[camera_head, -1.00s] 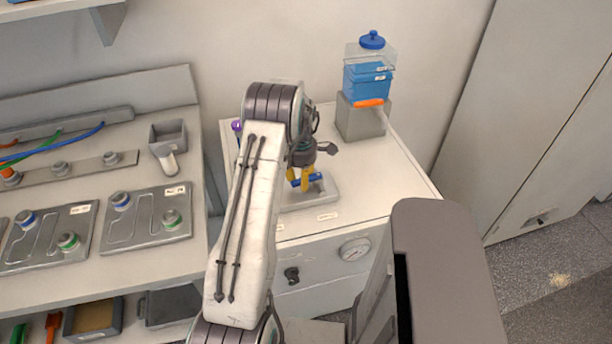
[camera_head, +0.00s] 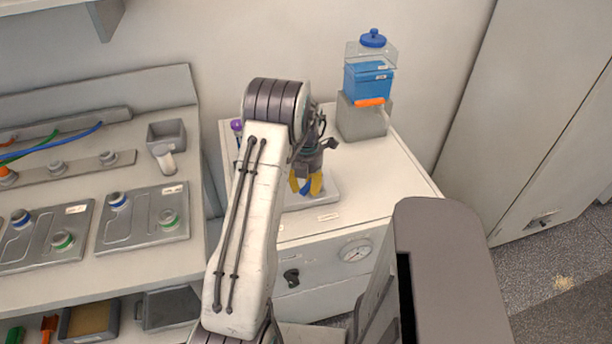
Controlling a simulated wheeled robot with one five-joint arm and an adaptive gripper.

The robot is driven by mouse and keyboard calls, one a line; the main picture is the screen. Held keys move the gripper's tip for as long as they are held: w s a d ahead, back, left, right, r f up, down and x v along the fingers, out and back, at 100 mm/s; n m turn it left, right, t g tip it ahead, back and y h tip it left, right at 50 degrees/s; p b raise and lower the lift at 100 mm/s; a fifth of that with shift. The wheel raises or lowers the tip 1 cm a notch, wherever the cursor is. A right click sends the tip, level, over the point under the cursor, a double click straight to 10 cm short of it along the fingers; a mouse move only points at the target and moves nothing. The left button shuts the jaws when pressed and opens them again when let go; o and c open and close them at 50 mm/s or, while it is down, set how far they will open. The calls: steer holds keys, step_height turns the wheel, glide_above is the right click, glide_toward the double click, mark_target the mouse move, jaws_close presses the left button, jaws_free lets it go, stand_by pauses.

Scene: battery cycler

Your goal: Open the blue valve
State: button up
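The blue valve handle (camera_head: 306,188) sits on a grey plate (camera_head: 325,196) on the white cabinet top, in the middle of the head view. Only a slanting part of the blue handle shows. My gripper (camera_head: 306,184) points down over it, its yellow fingers spread on the left and right of the blue handle. The fingers are apart, with the handle between them; I cannot tell whether they touch it. My gripper and wrist hide most of the valve.
A blue container with a clear top (camera_head: 370,82) stands on a grey block (camera_head: 362,120) at the back right. A bench with grey panels (camera_head: 143,219) is on the left. The cabinet top's right side is clear.

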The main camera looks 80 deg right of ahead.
steer(key=shift+o, duration=0.7)
steer(key=shift+s, duration=0.1)
steer(key=shift+s+a+n+b, duration=0.25)
steer(key=shift+s+n, duration=0.35)
steer(key=shift+n, duration=0.2)
steer(key=shift+s+a+n+b, duration=0.25)
steer(key=shift+s+n, duration=0.35)
steer(key=shift+n, duration=0.2)
steer(key=shift+o, duration=0.5)
steer(key=shift+r, duration=0.1)
steer(key=shift+c, duration=0.5)
steer(key=shift+s, duration=0.1)
